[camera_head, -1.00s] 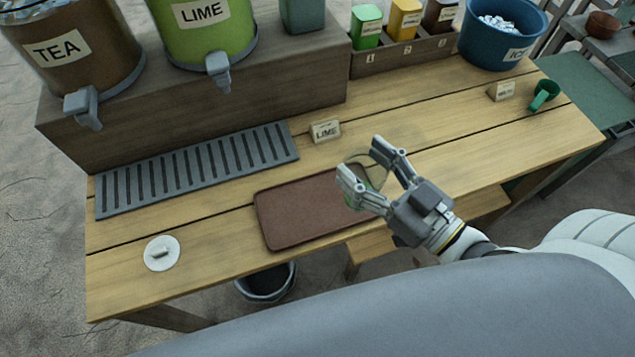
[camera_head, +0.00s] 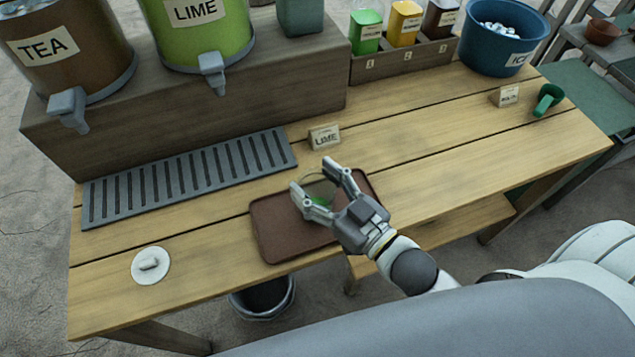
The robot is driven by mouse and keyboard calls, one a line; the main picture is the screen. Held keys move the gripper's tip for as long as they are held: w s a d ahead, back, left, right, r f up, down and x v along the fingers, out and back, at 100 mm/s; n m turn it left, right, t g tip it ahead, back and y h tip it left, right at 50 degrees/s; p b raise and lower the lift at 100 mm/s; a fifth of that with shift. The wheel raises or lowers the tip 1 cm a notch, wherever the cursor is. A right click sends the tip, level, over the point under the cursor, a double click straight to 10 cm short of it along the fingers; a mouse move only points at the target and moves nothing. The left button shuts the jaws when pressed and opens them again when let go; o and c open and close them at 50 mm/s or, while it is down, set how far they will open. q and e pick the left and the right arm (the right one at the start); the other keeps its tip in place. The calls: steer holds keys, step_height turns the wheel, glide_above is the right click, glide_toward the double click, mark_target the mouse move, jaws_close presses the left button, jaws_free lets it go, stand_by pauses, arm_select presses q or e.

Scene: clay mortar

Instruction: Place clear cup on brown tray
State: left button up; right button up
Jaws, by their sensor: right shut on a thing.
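The brown tray (camera_head: 280,235) lies flat on the wooden table, near its front edge. My right gripper (camera_head: 312,183) is over the tray's back right part, shut on the clear cup (camera_head: 319,190). The cup is see-through with something green in its lower part, and the gripper's fingers hide some of it. I cannot tell whether the cup's base touches the tray. My left gripper is not in view.
A grey slatted drip mat (camera_head: 190,180) lies behind the tray to the left. A LIME card (camera_head: 324,137) stands behind the cup. A white lid (camera_head: 151,265) lies at the front left. TEA (camera_head: 65,60) and LIME (camera_head: 196,35) dispensers stand on a raised shelf. The table's right half is mostly clear.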

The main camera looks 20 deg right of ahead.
steer(key=shift+f, duration=0.15)
steer(key=o, duration=1.3)
steer(key=p+v, duration=0.2)
steer(key=v, duration=1)
